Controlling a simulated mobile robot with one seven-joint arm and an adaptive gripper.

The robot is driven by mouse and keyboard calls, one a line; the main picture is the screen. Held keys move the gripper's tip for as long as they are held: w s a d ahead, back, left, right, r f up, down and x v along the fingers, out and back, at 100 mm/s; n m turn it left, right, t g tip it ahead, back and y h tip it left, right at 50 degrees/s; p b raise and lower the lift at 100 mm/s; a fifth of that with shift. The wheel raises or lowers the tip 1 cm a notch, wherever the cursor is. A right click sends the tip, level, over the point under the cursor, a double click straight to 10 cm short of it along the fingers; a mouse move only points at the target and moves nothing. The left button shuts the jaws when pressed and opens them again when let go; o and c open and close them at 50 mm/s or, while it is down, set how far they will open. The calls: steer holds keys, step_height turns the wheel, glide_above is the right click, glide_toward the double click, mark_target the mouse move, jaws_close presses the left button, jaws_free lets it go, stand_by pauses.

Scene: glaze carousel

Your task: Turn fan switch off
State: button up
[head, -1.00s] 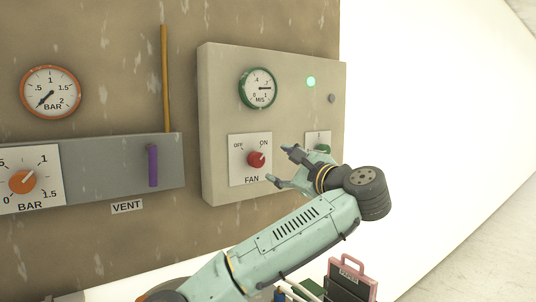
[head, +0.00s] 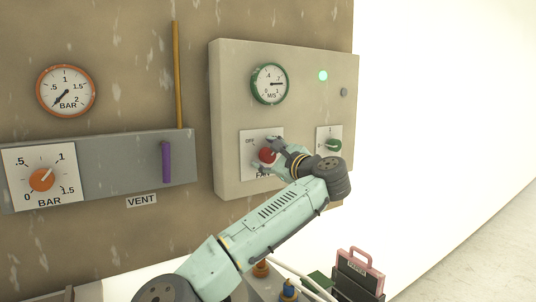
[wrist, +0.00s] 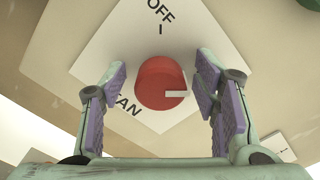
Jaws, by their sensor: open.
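The red fan switch knob (head: 268,155) sits on a white plate on the beige control box (head: 230,110). The ON label is hidden in both current views. In the head view my gripper (head: 266,154) covers part of the knob and the FAN label.
A green knob (head: 333,145) is right of the fan plate. Above are a green-rimmed gauge (head: 269,84) and a lit green lamp (head: 323,76). A purple lever (head: 166,162) and an orange knob (head: 42,180) are left. A pink-handled case (head: 360,270) stands below.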

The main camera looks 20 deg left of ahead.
steer(key=shift+c, duration=0.2)
steer(key=c, duration=1.1)
steer(key=shift+f, duration=0.1)
